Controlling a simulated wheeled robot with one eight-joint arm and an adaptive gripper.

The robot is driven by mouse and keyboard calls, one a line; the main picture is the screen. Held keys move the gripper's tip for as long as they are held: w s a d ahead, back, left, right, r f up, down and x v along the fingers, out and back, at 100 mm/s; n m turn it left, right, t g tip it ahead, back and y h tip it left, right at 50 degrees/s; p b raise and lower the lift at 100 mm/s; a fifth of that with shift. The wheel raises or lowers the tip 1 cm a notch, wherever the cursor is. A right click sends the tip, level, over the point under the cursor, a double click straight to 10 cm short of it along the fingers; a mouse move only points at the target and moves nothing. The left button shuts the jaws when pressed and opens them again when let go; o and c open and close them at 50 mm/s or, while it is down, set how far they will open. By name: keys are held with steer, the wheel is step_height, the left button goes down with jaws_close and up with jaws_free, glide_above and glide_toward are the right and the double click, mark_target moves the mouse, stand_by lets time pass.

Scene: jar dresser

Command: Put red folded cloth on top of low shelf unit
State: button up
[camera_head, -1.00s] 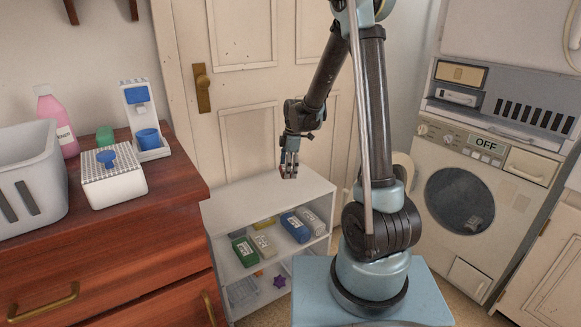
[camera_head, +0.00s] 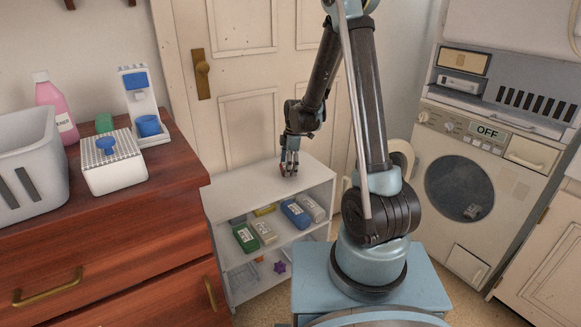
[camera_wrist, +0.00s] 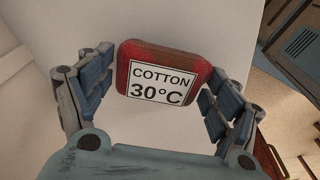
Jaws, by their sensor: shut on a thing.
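The red folded cloth (camera_wrist: 165,72) carries a white label reading "COTTON 30°C" and sits between my gripper's two fingers in the wrist view. In the head view only a small bit of its red (camera_head: 284,171) shows at my fingertips. My gripper (camera_head: 289,170) is shut on the cloth and points down over the top of the low shelf unit. It also fills the sides of the wrist view (camera_wrist: 165,85). The low shelf unit (camera_head: 245,189) is white and its top looks otherwise bare. I cannot tell whether the cloth touches the top.
Below the top, the shelf holds green (camera_head: 245,238), blue (camera_head: 295,213) and pale labelled folded cloths. A wooden dresser (camera_head: 150,215) stands at left with a basket (camera_head: 30,165) and bottle. A washing machine (camera_head: 470,170) stands at right. A door (camera_head: 240,70) is behind.

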steer(key=shift+f, duration=0.5)
stand_by(0.3)
steer(key=o, duration=1)
steer(key=shift+r, duration=0.1)
